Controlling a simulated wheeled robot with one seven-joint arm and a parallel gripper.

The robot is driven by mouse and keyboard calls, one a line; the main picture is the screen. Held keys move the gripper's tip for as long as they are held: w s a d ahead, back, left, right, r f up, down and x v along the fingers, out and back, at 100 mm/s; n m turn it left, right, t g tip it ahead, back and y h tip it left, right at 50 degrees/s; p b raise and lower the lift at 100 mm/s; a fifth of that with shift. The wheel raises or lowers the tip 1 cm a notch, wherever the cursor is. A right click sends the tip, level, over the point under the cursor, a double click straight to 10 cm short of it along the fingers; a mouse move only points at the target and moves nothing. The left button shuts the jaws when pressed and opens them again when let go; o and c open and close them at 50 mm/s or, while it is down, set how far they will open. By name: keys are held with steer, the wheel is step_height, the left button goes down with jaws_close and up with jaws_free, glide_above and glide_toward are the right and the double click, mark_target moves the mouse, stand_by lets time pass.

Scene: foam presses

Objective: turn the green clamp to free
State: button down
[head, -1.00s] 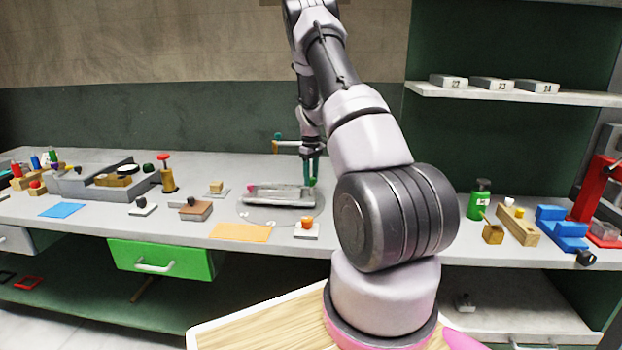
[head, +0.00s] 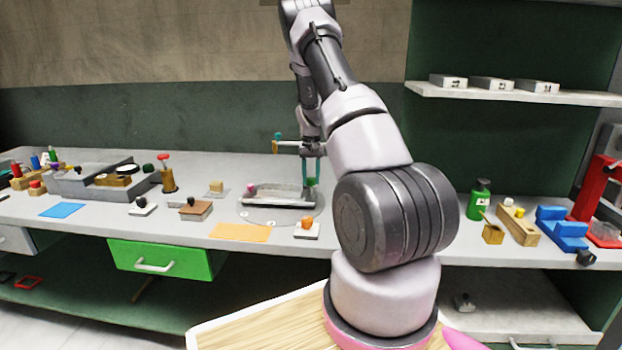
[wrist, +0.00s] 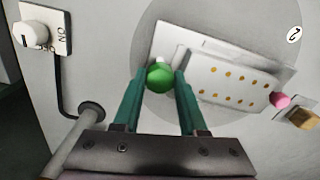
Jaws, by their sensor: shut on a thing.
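The green clamp (wrist: 160,77) is a faceted green knob at one end of a pale plate with rows of small orange dots (wrist: 232,83). My gripper (wrist: 162,80) has its two teal fingers on either side of the green clamp and is shut on it. In the head view my gripper (head: 311,178) points down at the right end of the pale plate (head: 278,200), and the green clamp (head: 313,182) shows only as a small patch by the fingertips. A pink clamp (wrist: 280,100) sits at the plate's other end.
The plate lies on a round grey disc (head: 265,217) with number labels. An orange knob on a white base (head: 306,230) stands in front, beside an orange mat (head: 240,233). A white knob (wrist: 33,35) shows at the wrist view's upper left. Blocks and fixtures stand farther left and right.

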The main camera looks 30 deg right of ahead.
mark_target(311, 178)
steer(key=m, duration=0.8)
steer(key=shift+m, duration=0.3)
stand_by(0.3)
steer(key=shift+c, duration=2.2)
jaws_free()
step_height(311, 178, up, 11)
